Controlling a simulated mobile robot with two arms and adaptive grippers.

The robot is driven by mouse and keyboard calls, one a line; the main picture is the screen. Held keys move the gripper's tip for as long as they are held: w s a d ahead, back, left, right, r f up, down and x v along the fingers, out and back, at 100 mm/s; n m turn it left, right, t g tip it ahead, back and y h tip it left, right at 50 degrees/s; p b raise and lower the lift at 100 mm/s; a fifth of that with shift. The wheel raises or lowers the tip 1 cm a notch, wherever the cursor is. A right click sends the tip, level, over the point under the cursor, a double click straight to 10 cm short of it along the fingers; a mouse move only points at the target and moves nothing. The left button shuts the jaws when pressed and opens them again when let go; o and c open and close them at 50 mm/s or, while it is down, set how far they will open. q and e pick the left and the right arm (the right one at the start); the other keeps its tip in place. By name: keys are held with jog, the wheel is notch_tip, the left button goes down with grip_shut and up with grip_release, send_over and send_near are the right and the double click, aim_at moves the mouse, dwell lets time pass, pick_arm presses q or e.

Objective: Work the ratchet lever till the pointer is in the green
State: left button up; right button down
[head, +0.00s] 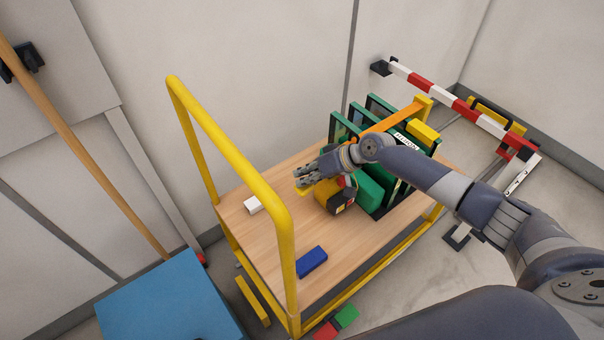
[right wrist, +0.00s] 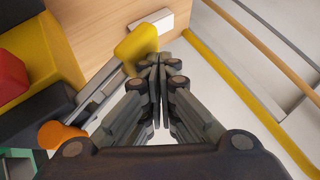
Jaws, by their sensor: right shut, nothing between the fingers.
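The ratchet lever shows in the right wrist view as a grey bar with a yellow grip (right wrist: 137,42). Its grip is a small yellow patch (head: 303,191) in the head view. The ratchet body (head: 327,196) is yellow and black with a red part, beside the green frames on the cart. An orange strap (head: 385,122) runs over the frames. My right gripper (head: 300,177) is shut and empty, its fingertips (right wrist: 160,62) close beside the yellow grip; contact is unclear. The pointer and its green zone cannot be made out. My left gripper is not in view.
The wooden cart deck (head: 265,235) carries a white block (head: 253,205) and a blue block (head: 312,262). A yellow rail (head: 230,150) rises at its left end. Green frames (head: 372,185) stand on the right. A red-white barrier (head: 450,100) and a blue box (head: 165,300) stand nearby.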

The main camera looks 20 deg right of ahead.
jog(key=shift+r+p, duration=0.65)
jog(key=shift+r, duration=0.3)
jog(key=shift+r+p, duration=0.85)
jog(key=shift+r, duration=0.15)
jog(key=shift+r+p, duration=0.55)
jog(key=shift+r, duration=0.15)
notch_tip(320, 180, up, 5)
jog(key=p, duration=0.4)
